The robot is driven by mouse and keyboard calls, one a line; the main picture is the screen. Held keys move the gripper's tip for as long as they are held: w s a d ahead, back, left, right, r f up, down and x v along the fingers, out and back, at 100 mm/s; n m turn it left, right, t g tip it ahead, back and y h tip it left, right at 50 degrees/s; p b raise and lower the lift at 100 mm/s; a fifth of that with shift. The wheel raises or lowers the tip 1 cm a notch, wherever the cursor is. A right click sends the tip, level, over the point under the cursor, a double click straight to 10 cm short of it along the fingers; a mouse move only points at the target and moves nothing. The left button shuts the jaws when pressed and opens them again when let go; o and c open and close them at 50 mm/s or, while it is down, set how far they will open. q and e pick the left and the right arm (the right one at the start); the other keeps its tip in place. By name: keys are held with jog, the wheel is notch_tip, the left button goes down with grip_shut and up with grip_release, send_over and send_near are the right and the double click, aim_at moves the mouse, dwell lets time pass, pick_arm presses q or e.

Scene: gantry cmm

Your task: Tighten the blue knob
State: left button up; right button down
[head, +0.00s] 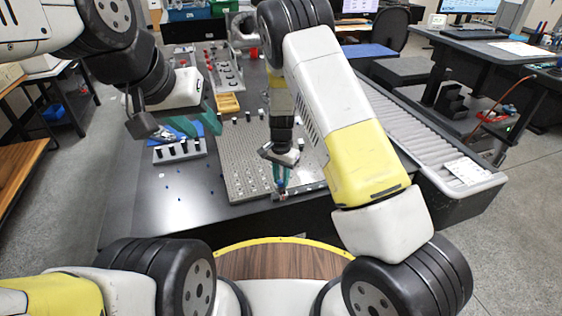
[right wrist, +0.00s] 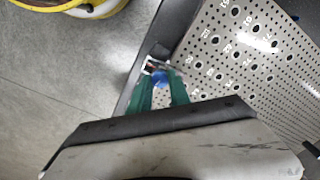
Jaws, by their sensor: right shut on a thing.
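The blue knob (right wrist: 160,77) shows in the right wrist view between the green fingertips of my right gripper (right wrist: 162,84), at a small metal fixture by the edge of the perforated plate. In the head view my right gripper (head: 281,185) points down at the plate's front edge, shut on the knob. The fingers hide much of the knob there. My left gripper (head: 197,124) hangs above the table at the left, with its green fingers apart and nothing seen between them.
The perforated grey plate (head: 245,170) lies on the dark table (head: 140,205). A block with black pegs (head: 180,150) and a yellow tray (head: 228,103) stand left of and behind the plate. A roller conveyor (head: 410,130) runs along the right.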

aim_at(281, 182)
dwell(0.4)
jog(key=c, duration=1.2)
grip_release()
notch_tip(281, 182, up, 8)
jog(key=shift+f, duration=0.1)
